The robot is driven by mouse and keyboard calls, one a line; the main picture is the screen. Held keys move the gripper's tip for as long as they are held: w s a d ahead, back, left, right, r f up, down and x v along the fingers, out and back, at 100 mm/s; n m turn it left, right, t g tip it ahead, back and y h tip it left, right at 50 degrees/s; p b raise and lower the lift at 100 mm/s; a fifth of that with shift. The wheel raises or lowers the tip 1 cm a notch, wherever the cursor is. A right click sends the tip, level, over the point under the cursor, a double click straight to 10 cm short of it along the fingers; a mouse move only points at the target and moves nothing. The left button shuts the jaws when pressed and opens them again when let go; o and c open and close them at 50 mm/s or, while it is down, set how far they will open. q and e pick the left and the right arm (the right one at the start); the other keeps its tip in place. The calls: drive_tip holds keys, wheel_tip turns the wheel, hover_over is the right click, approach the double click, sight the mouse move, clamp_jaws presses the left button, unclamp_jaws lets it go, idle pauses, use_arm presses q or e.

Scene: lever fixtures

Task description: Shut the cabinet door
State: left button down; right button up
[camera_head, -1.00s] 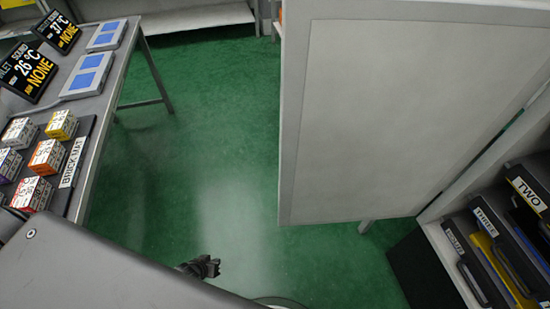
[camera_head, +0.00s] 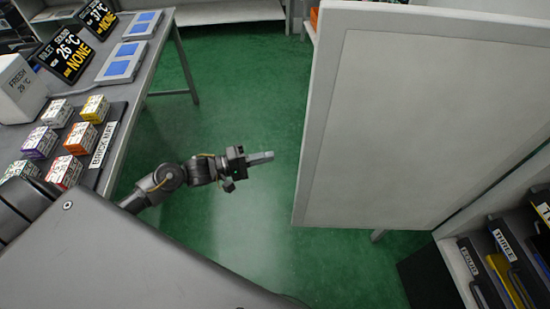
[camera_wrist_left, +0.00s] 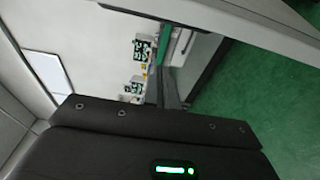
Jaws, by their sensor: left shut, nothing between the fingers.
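The cabinet door (camera_head: 415,130) is a large pale grey panel in the head view. It stands open, swung out from the cabinet (camera_head: 455,265) at the right, whose shelf shows. My left gripper (camera_head: 262,158) is left of the door's free edge, apart from it, over the green floor. Its fingers are together and empty, pointing right toward the door. The left wrist view shows mostly my own dark wrist housing, and the fingers are not clear there. My right gripper is in neither view.
A grey table (camera_head: 150,60) at the left bears a brick mat (camera_head: 104,150) with several small boxes, blue-topped panels (camera_head: 126,60) and dark displays (camera_head: 66,55). Labelled binders (camera_head: 505,245) stand in the cabinet. Green floor (camera_head: 250,90) lies free between table and door.

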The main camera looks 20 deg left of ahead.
use_arm(q)
drive_tip(key=w+d+p, duration=0.2)
drive_tip(key=d, duration=0.6)
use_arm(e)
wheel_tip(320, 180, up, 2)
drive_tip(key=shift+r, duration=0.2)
